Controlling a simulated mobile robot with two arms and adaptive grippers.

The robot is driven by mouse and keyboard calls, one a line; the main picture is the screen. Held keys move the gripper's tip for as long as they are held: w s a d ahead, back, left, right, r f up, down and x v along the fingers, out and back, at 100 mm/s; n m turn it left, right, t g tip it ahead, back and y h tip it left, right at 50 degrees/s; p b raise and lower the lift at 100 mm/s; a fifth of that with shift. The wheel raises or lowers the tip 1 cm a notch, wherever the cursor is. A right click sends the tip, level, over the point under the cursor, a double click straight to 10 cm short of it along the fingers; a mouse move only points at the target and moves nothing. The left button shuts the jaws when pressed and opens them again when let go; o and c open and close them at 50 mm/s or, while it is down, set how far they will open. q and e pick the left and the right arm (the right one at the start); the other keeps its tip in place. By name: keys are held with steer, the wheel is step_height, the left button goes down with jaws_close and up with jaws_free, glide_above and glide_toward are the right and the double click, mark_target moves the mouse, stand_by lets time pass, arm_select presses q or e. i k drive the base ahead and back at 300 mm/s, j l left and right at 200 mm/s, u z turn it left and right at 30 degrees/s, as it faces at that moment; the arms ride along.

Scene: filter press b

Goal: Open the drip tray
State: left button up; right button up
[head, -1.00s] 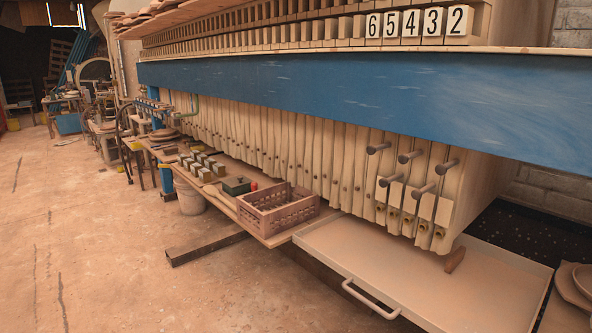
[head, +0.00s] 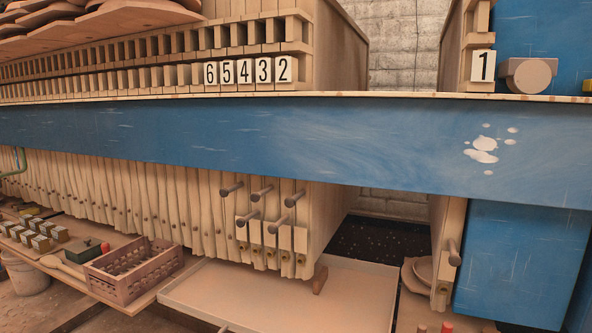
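The drip tray (head: 290,305) is a wide, shallow, tan tray low in the middle of the head view, below the filter plates. It sticks out in front of the plates, and its inside looks bare. Only the top of its front handle (head: 224,329) shows at the bottom edge of the picture; the rest of the front is cut off. A brown wedge-like piece (head: 319,280) hangs or stands at the tray's back, by the last plate; I cannot tell which. Neither of my grippers is in view.
A blue beam (head: 300,140) crosses above the tray. Rods (head: 232,188) stick out from the plates. Left of the tray, a bench holds a brown crate (head: 132,268) and a green box (head: 83,249). A dark perforated surface (head: 385,240) and bowls (head: 424,268) lie to the right.

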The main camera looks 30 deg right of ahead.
mark_target(356, 296)
steer(key=i+j, duration=0.2)
steer(key=i, duration=0.2)
steer(key=i+j, duration=0.25)
steer(key=i, duration=0.15)
steer(key=i+z, duration=0.2)
steer(key=z, duration=1.95)
steer(key=u, duration=1.1)
steer(key=k+j, duration=0.05)
